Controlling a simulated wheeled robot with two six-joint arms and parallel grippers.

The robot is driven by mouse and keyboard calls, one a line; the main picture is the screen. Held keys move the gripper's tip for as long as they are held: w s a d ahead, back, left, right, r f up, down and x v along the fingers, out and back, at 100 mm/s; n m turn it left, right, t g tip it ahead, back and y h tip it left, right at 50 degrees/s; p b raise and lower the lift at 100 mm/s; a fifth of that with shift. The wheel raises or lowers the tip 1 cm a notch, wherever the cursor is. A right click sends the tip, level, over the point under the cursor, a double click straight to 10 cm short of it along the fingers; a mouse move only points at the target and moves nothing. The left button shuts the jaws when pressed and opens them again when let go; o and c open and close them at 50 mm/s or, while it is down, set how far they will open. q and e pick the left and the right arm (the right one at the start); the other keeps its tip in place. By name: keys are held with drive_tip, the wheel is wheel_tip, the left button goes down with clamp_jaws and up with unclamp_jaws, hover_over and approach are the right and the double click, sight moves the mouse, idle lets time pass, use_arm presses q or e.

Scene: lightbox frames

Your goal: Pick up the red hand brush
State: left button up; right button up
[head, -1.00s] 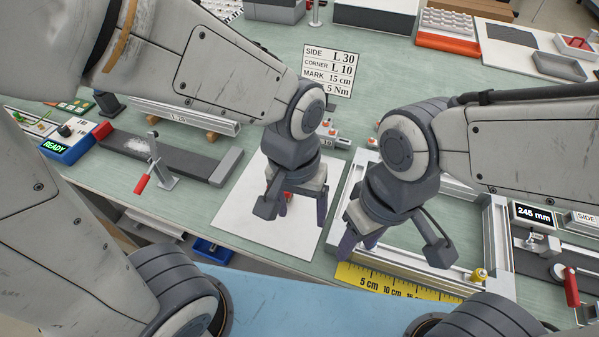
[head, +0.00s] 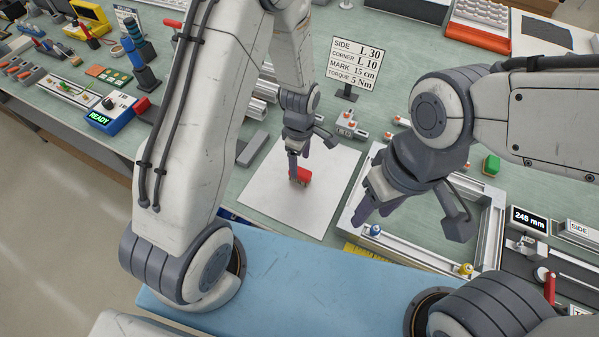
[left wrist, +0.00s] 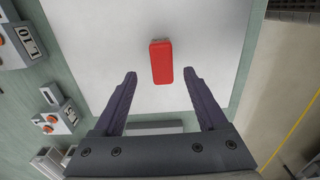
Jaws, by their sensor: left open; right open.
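The red hand brush (head: 303,176) lies on the white sheet (head: 262,186) in the middle of the bench. In the left wrist view the brush (left wrist: 162,62) shows as a red block with a small grey piece at its far end. My left gripper (head: 298,164) is over the sheet right at the brush, open, hiding part of it in the head view. In the left wrist view its open fingers (left wrist: 160,76) stand on either side of the line to the brush, which lies mostly beyond their tips, untouched. My right gripper (head: 376,211) is open and empty, above the metal frame.
The metal frame (head: 487,240) lies right of the sheet, with a yellow ruler (head: 366,252) at its front. A sign (head: 357,64) and orange-and-white corner blocks (head: 346,126) stand behind. A blue READY box (head: 117,113) is at left. The sheet around the brush is clear.

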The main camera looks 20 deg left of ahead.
sight(300, 171)
use_arm(q)
drive_tip(key=f+p, duration=0.2)
drive_tip(key=f, duration=0.2)
drive_tip(key=shift+s+f, duration=0.2)
drive_tip(key=shift+f, duration=0.4)
clamp_jaws()
